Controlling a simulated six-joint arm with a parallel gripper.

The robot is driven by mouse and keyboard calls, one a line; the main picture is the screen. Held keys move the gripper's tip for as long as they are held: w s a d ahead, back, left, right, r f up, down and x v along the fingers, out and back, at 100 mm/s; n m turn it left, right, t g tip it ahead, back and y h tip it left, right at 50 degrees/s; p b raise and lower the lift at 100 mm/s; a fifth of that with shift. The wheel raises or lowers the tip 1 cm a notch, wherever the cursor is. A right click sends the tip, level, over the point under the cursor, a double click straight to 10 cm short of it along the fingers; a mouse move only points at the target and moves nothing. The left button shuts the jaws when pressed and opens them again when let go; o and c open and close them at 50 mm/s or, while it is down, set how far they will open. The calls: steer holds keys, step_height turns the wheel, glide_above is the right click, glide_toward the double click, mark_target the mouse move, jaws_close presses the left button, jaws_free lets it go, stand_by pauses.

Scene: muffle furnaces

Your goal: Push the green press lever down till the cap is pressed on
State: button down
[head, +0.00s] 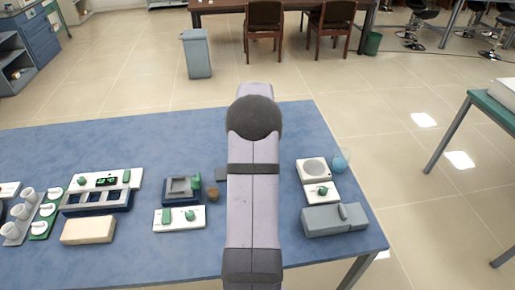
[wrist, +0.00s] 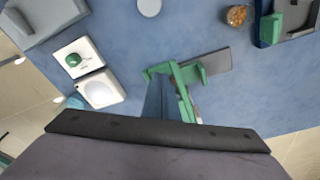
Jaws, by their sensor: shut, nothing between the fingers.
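The green press (wrist: 190,78) shows in the wrist view, with its green lever parts around my fingers and a dark grey base plate (wrist: 217,61) beside them. My gripper (wrist: 158,82) is shut and empty, its narrow fingers pointing down close to the left part of the green press. I cannot tell whether they touch the lever. The cap and what it sits on are not clearly visible. In the head view my arm hides most of the press; only a dark edge of its base (head: 221,174) shows to the left of the arm.
The blue table (head: 120,262) has free room between devices. A white unit with a round plate (head: 313,170), a grey box (head: 334,220) and a blue flask (head: 341,161) are right. A brown-filled dish (head: 213,195) and a small dark device with a green part (head: 182,190) are left.

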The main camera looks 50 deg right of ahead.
steer(key=shift+f, duration=0.2)
stand_by(0.5)
steer(key=shift+f+b, duration=1.25)
steer(key=shift+f, duration=0.7)
steer(key=shift+f+p, duration=0.1)
steer(key=shift+p, duration=0.55)
stand_by(4.7)
